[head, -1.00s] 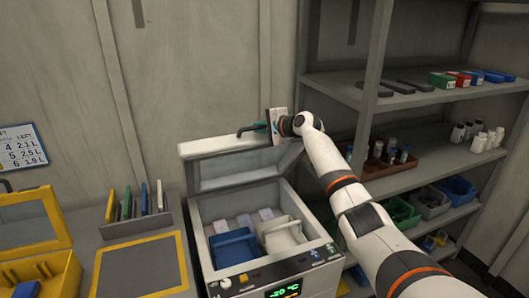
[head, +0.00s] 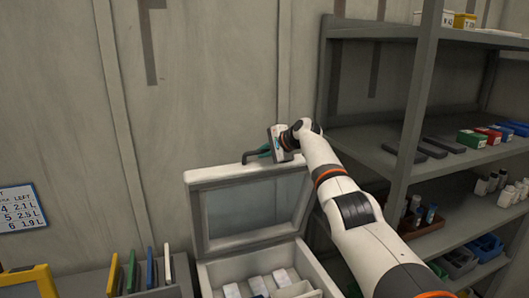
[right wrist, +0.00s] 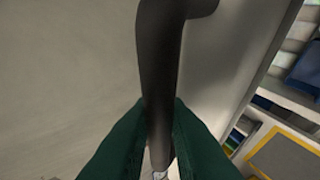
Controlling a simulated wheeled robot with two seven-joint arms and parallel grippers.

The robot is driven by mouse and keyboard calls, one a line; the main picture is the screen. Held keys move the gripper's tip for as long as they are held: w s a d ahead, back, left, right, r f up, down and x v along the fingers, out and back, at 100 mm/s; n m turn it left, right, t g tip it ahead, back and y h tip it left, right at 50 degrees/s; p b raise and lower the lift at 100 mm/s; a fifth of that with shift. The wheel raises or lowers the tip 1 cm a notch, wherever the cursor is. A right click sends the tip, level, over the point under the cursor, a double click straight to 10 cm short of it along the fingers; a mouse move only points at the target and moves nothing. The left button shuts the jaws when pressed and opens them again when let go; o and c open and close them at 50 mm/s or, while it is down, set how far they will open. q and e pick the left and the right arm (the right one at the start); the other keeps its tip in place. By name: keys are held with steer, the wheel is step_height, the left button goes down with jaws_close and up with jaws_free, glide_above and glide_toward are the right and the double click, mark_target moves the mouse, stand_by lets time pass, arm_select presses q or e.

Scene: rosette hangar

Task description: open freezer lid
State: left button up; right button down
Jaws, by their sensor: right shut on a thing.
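The freezer lid (head: 196,215) stands raised, close to upright, at the back of the white freezer (head: 318,268). It has a pale frame around a grey-blue window panel. The dark lid handle (head: 250,156) sticks out at the lid's top edge. My right gripper (head: 266,150) is shut on this handle, with its arm coming in from the right. In the right wrist view the two green fingers (right wrist: 160,125) press on both sides of the dark handle bar (right wrist: 160,60). My left gripper is not in view.
Inside the freezer lie several pale packets (head: 257,285). A grey shelf rack (head: 400,130) with boxes and bottles stands close on the right. A rack of coloured panels (head: 150,270) sits to the left. The wall is behind the lid.

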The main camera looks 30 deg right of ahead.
steer(key=shift+f, duration=0.2)
steer(key=c, duration=1.4)
jaws_free()
steer(key=shift+w, duration=0.1)
steer(key=shift+b+v, duration=0.8)
steer(key=shift+b, duration=0.1)
steer(key=b+v, duration=0.4)
steer(key=v, duration=0.6)
steer(key=shift+r+b, duration=0.15)
steer(key=shift+b, duration=0.2)
